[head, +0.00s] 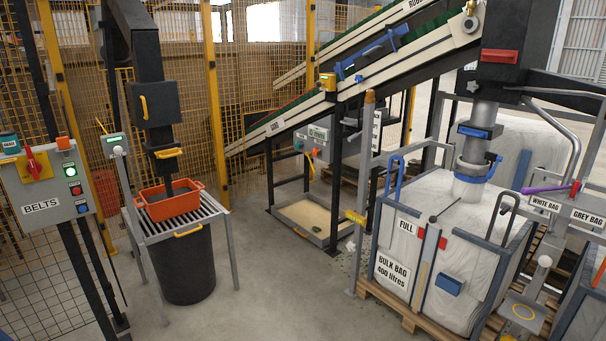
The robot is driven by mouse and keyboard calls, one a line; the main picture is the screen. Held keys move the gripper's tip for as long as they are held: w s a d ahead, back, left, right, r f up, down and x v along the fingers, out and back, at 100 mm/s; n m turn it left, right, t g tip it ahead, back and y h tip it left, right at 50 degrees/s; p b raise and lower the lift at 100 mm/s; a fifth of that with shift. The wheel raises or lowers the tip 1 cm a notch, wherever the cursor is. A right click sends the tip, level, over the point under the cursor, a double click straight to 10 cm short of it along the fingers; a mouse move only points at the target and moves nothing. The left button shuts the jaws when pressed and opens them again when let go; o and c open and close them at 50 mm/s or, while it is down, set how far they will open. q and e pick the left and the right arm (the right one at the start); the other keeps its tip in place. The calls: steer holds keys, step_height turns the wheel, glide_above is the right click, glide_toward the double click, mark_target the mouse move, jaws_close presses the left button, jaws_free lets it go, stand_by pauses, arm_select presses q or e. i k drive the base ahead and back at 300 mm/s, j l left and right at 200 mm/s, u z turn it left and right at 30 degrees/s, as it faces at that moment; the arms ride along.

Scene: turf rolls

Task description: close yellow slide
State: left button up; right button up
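A black chute (152,100) hangs at the left and ends above an orange tub (172,207). A yellow slide (168,153) with a bar-like front edge sits at the chute's lower end. Something dark (170,188) shows between the slide and the tub; I cannot tell if it is falling material or a spout. How far the slide is pulled out is too small to tell. A separate upright yellow handle (144,107) is on the chute's side. Neither of my grippers is in the head view.
The tub stands on a slatted metal stand (205,212) over a black barrel (188,268). A BELTS control box (52,190) is at the left. A full bulk bag (440,245) stands on a pallet at the right. The floor (275,290) between is clear.

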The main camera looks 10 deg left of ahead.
mark_target(174, 152)
steer(key=i+j+u, duration=0.15)
steer(key=i+u, duration=0.75)
steer(key=u, duration=0.2)
